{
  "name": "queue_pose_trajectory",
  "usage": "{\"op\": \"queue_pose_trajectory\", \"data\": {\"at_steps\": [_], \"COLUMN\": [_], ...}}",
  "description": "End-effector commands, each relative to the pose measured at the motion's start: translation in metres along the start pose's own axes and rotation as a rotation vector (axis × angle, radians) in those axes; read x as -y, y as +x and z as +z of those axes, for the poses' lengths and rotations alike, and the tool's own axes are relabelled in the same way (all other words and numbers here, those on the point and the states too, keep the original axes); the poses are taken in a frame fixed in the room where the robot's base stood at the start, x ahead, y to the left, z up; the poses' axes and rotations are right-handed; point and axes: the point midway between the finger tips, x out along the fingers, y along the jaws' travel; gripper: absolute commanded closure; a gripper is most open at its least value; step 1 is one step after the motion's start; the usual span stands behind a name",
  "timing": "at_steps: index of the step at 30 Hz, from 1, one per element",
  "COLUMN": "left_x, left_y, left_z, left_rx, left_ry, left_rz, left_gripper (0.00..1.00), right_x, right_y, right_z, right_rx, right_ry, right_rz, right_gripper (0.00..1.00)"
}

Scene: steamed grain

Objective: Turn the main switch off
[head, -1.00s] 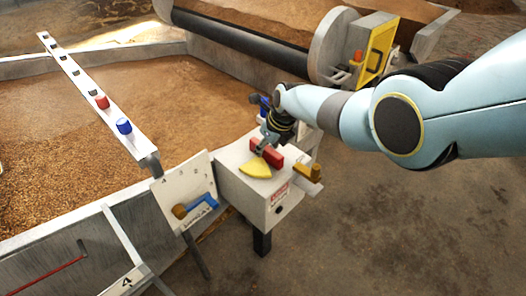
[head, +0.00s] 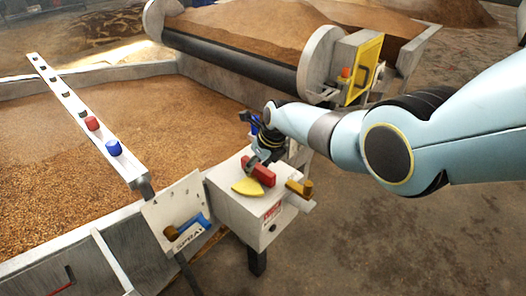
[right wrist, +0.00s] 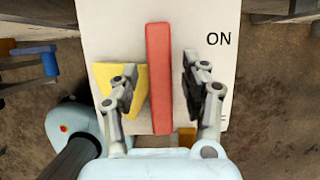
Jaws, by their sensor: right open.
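The main switch is a red bar handle (head: 263,175) on top of a white box (head: 234,208). A yellow wedge-shaped piece (head: 247,187) lies beside the bar. In the right wrist view the red bar (right wrist: 159,80) runs upright in the picture, with the word ON on the white face to its right. My right gripper (head: 256,160) is at the bar. In the right wrist view my right gripper (right wrist: 158,85) is open, one finger on each side of the bar, with gaps visible. The left finger overlaps the yellow piece (right wrist: 110,75). My left gripper is not in view.
A brown-orange handle (head: 300,188) sticks out of the box's right side. A white panel (head: 165,215) with a blue lever (head: 196,222) stands left of the box. A rail with red (head: 92,123) and blue (head: 113,148) knobs crosses the grain bed. Floor at right is clear.

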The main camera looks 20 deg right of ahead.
Motion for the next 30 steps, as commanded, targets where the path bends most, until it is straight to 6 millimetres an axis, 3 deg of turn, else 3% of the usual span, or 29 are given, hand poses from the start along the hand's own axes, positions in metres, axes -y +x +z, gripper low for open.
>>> {"op": "queue_pose_trajectory", "data": {"at_steps": [8,21,30], "left_x": [-0.001,-0.002,-0.002], "left_y": [0.0,0.0,0.0], "left_z": [-0.001,-0.002,-0.002], "left_rx": [-0.001,-0.002,-0.002], "left_ry": [0.0,-0.001,-0.001], "left_rz": [0.001,0.002,0.002], "left_gripper": [0.6,0.6,0.6], "right_x": [0.0,0.0,-0.001], "right_y": [-0.03,-0.101,-0.115], "right_z": [-0.001,0.0,0.0], "right_rx": [0.003,0.002,0.0], "right_ry": [-0.002,-0.001,0.0], "right_rz": [-0.003,-0.002,-0.001], "right_gripper": [0.54,0.54,0.54]}}
